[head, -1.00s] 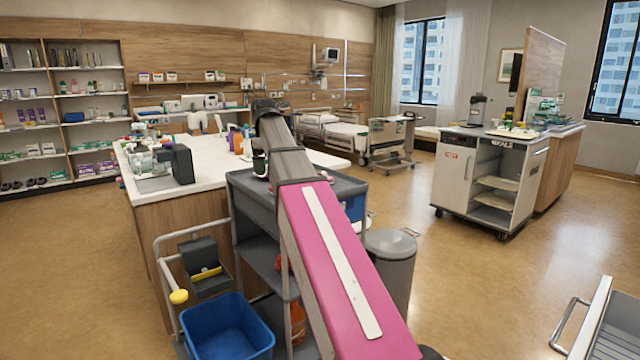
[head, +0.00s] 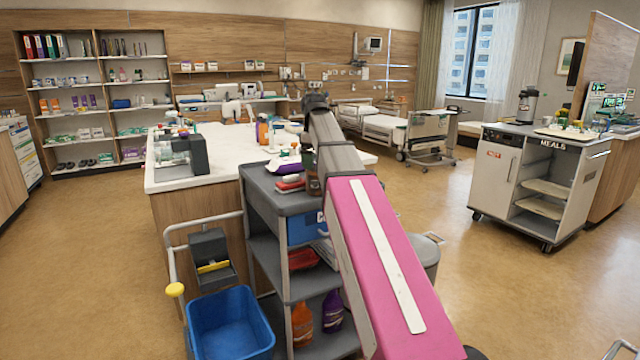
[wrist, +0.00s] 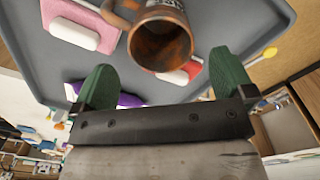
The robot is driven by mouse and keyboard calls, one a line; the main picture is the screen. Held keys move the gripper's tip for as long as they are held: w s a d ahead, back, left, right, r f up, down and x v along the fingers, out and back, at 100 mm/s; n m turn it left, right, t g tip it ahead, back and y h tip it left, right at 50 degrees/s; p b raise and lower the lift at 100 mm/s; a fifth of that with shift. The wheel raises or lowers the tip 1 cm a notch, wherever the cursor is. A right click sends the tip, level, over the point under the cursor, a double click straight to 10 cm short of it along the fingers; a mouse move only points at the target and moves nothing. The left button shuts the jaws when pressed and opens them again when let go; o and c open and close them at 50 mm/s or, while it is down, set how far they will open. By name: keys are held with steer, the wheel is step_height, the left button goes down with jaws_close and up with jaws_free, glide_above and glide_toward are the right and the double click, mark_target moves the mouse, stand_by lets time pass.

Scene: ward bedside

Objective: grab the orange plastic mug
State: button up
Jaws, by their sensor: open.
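The orange-brown mug (wrist: 162,42) shows in the wrist view with worn, streaked sides. Its open rim faces the camera and its handle is at the left. It is over the grey top of a cart (wrist: 225,22), just beyond my gripper (wrist: 164,82). The two green fingers are apart, one to each side of the mug in the picture, with nothing between them. In the head view, my arm reaches over the cart (head: 262,198), and I cannot clearly make out the mug beside it.
Red folded items (head: 291,184) and a purple-and-white pack (head: 284,166) lie on the cart top. Pink and red items with white blocks lie close around the mug in the wrist view. A white counter (head: 225,150) stands behind the cart. A blue bin (head: 230,325) hangs at its left. Open floor lies right.

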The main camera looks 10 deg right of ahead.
mark_target(315, 178)
step_height(315, 178, down, 8)
steer(key=shift+s+d+r, duration=0.1)
steer(key=shift+d+r, duration=0.05)
steer(key=shift+r, duration=0.1)
steer(key=c, duration=1.1)
steer(key=shift+o, duration=0.2)
steer(key=shift+r, duration=0.1)
